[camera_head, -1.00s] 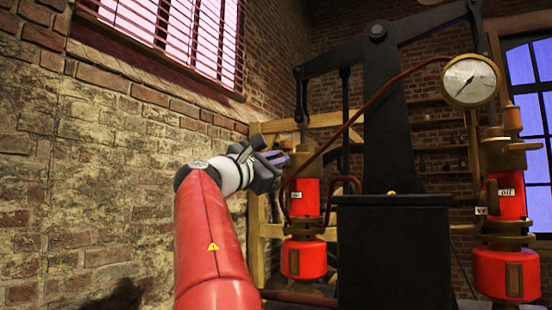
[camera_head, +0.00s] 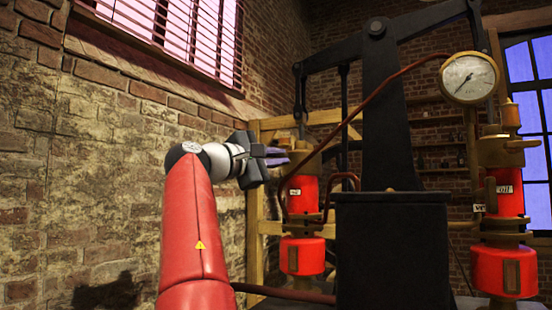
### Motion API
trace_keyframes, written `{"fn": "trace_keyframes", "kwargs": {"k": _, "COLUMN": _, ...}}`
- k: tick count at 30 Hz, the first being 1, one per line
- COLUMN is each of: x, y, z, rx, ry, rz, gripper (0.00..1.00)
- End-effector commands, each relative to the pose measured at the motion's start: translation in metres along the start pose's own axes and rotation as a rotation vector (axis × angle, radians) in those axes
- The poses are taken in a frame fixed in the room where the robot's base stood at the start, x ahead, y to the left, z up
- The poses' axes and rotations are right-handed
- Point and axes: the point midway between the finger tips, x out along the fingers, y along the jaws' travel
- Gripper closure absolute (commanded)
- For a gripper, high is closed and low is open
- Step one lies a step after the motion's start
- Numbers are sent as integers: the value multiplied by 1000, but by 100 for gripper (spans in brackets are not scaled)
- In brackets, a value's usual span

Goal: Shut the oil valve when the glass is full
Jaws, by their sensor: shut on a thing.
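My red arm reaches up from the bottom, and my gripper (camera_head: 280,157) sits at the upper end, beside the brass top (camera_head: 306,161) of the left red cylinder (camera_head: 303,196). Its purple-grey fingers point right and are closed. What they grip is small and hidden by the fingers and the wrist. I cannot make out the oil valve as a separate part. A lower red cylinder (camera_head: 302,256) carries an upright brass-framed window (camera_head: 293,260). Its fill level is too small to read, and I cannot tell whether it is the glass.
A black beam machine (camera_head: 390,110) fills the middle, with a black box (camera_head: 392,245) below. A dial gauge (camera_head: 469,77) and a second red cylinder (camera_head: 505,270) stand at right. A brick wall (camera_head: 90,180) is at left, and a timber frame (camera_head: 253,220) is behind my gripper.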

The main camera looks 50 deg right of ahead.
Motion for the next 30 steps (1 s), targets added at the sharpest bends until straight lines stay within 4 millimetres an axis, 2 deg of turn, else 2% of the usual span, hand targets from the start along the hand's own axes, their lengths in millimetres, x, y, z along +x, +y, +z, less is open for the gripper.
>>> {"fn": "trace_keyframes", "kwargs": {"k": 9, "x": 0, "y": 0, "z": -1, "rx": -1, "ry": 1, "rz": -1, "gripper": 100}}
{"fn": "trace_keyframes", "kwargs": {"k": 10, "x": 0, "y": 0, "z": 0, "rx": -1, "ry": 1, "rz": -1, "gripper": 86}}
{"fn": "trace_keyframes", "kwargs": {"k": 14, "x": 0, "y": 0, "z": 0, "rx": -1, "ry": 0, "rz": -1, "gripper": 69}}
{"fn": "trace_keyframes", "kwargs": {"k": 23, "x": -1, "y": 0, "z": 0, "rx": -1, "ry": 1, "rz": 0, "gripper": 68}}
{"fn": "trace_keyframes", "kwargs": {"k": 26, "x": -10, "y": -1, "z": -1, "rx": 0, "ry": 3, "rz": 0, "gripper": 68}}
{"fn": "trace_keyframes", "kwargs": {"k": 30, "x": -32, "y": -2, "z": -2, "rx": 0, "ry": 5, "rz": 1, "gripper": 68}}
